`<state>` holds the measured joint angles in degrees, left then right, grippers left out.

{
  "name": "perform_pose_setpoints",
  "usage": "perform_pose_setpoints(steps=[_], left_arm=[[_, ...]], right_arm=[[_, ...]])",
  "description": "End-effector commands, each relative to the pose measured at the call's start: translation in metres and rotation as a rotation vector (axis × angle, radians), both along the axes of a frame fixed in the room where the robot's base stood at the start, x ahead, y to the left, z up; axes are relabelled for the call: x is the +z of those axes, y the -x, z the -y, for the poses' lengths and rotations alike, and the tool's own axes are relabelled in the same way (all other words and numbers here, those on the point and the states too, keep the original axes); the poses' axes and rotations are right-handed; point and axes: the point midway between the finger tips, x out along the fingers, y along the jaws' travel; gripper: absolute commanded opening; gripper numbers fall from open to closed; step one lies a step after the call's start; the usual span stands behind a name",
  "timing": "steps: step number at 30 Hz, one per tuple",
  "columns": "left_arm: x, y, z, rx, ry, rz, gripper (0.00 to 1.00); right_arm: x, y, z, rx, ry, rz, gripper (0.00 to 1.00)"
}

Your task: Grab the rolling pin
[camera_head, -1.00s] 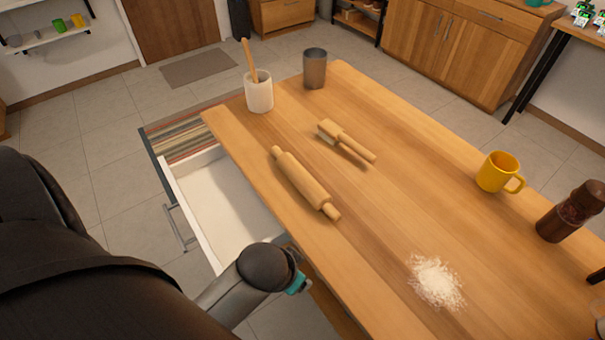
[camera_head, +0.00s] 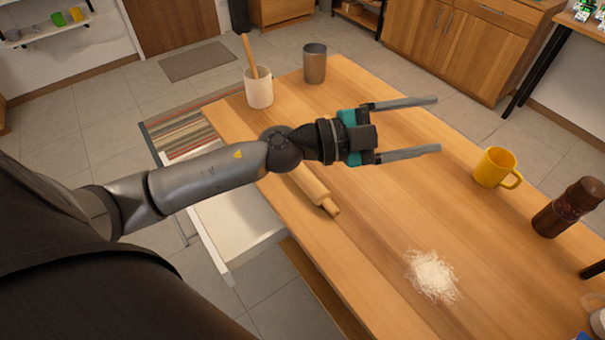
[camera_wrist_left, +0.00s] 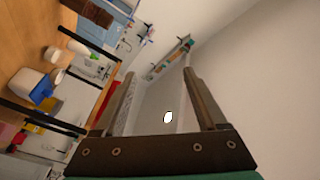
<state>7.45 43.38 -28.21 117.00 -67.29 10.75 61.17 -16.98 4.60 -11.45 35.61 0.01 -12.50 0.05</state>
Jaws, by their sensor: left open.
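The wooden rolling pin (camera_head: 314,188) lies on the wooden table (camera_head: 375,260). In the head view my left arm crosses over it and hides its far part; only the near end and handle show. My left gripper (camera_head: 438,126) is open and empty, above the table and to the right of the pin, with its fingers pointing right. In the left wrist view the open fingers (camera_wrist_left: 155,85) have nothing between them, and the pin is not visible there. My right gripper is not in view.
A white crock (camera_head: 258,92) with a wooden handle and a metal cup (camera_head: 314,64) stand at the far left end. A yellow mug (camera_head: 494,168), a brown pepper mill (camera_head: 568,207) and spilled flour (camera_head: 432,274) lie to the right. An open drawer (camera_head: 240,222) juts out at the left edge.

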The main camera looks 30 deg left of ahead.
Motion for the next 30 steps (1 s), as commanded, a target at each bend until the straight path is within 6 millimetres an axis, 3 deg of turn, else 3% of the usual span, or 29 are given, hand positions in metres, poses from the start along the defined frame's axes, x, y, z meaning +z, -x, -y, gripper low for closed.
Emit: perform_pose_setpoints(steps=[4,7,12,15,19,23,30], left_arm=[[-0.036,0.016,-0.003,-0.210,-0.312,-0.063,0.74],[-0.070,0.022,-0.032,-0.278,-0.549,-0.169,0.74],[-0.111,0.024,-0.119,-0.240,-0.920,-0.405,0.74],[-0.119,0.024,-0.171,-0.163,-1.076,-0.532,0.74],[-0.120,0.027,-0.218,-0.072,-1.197,-0.643,0.74],[-0.124,0.027,-0.236,-0.031,-1.241,-0.691,0.74],[-0.168,0.016,-0.232,-0.029,-1.244,-0.698,0.74]], right_arm=[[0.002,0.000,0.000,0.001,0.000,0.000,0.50],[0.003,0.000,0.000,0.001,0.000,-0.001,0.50],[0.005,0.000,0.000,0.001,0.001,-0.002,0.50],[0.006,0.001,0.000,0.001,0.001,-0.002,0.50],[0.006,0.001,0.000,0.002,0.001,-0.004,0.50],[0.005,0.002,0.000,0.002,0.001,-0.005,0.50],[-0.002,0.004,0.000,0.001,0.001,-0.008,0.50]])
